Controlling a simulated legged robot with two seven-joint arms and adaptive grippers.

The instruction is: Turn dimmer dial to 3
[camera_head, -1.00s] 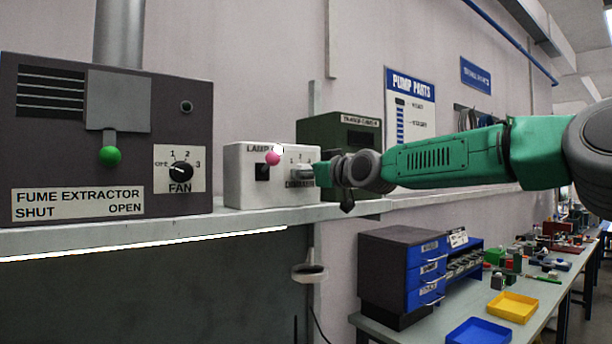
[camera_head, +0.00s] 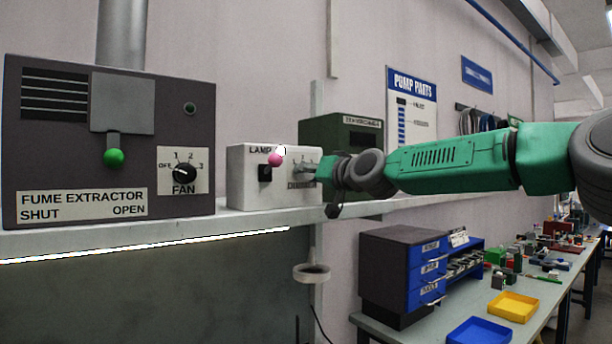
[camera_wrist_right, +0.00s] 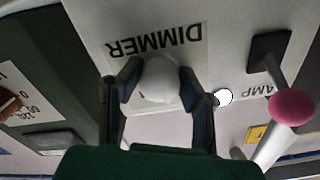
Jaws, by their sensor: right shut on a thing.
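The dimmer dial is a pale round knob (camera_wrist_right: 160,80) on the front of the white lamp box (camera_head: 240,185). In the right wrist view my right gripper (camera_wrist_right: 160,95) has one finger on each side of the knob and is shut on it. The DIMMER label (camera_wrist_right: 152,42) shows upside down there, and the scale numbers are hidden. A small dark mark shows on the knob's edge. In the head view my right gripper (camera_head: 325,170) reaches the box's right side and partly covers the dial. My left gripper is not in view.
A lamp lever with a pink ball (camera_head: 275,159) sticks out beside the dial. The fume extractor (camera_head: 60,150) stands left on the shelf, and a dark green box (camera_head: 340,128) stands behind my gripper. Blue drawers (camera_head: 427,270) and trays lie below right.

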